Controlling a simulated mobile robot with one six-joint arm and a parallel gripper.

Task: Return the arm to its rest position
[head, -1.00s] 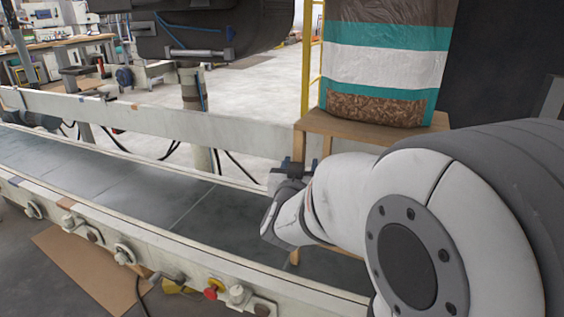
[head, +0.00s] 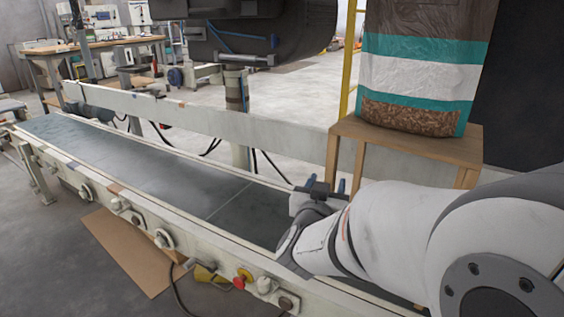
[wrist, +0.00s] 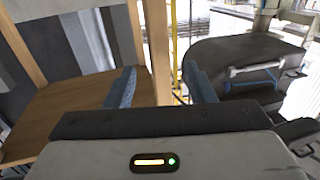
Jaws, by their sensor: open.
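My gripper (head: 325,187) is at the end of my white arm, which reaches in from the right over the conveyor in the head view. Its two blue fingers stand apart with nothing between them in the wrist view (wrist: 163,88). The gripper is above the conveyor's dark belt (head: 150,172), in front of the wooden stand (head: 405,138). I cannot tell the exact gap to the stand.
A pellet bag (head: 418,75) with teal and white bands stands upright on the wooden stand. A dark machine part (head: 262,32) hangs behind the conveyor. A red button (head: 241,279) sits on the conveyor's near rail. The belt's left stretch is empty.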

